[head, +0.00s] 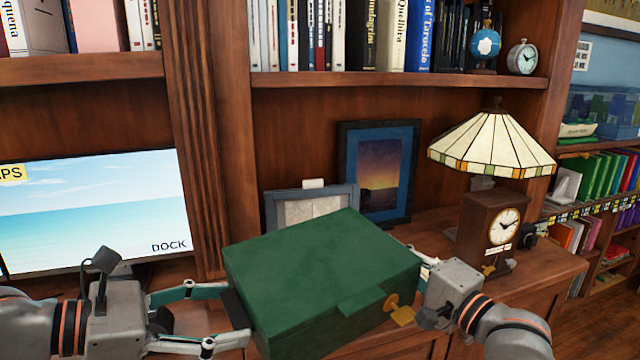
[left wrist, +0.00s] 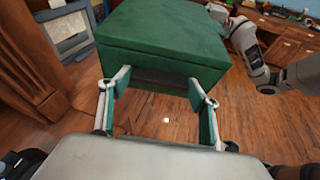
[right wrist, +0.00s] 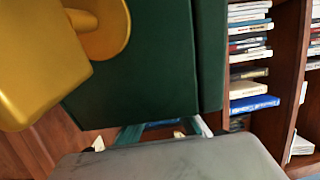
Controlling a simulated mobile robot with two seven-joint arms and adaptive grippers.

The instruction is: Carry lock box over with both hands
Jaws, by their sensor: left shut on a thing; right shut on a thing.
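My left gripper (head: 236,308) is shut on the box's left side, at a dark handle-like part. In the left wrist view the box (left wrist: 165,40) is between the fingers, with wood floor below. My right gripper (head: 426,268) is at the box's right side, its fingers partly hidden. The right wrist view shows the box (right wrist: 140,70) and the gold piece (right wrist: 45,60) very close.
Behind the box, the counter (head: 545,265) bears a stained-glass lamp (head: 492,145), a wooden clock (head: 490,230), a dark picture frame (head: 380,170) and a grey frame (head: 310,205). A screen (head: 90,210) stands at left. Book shelves are above and at right.

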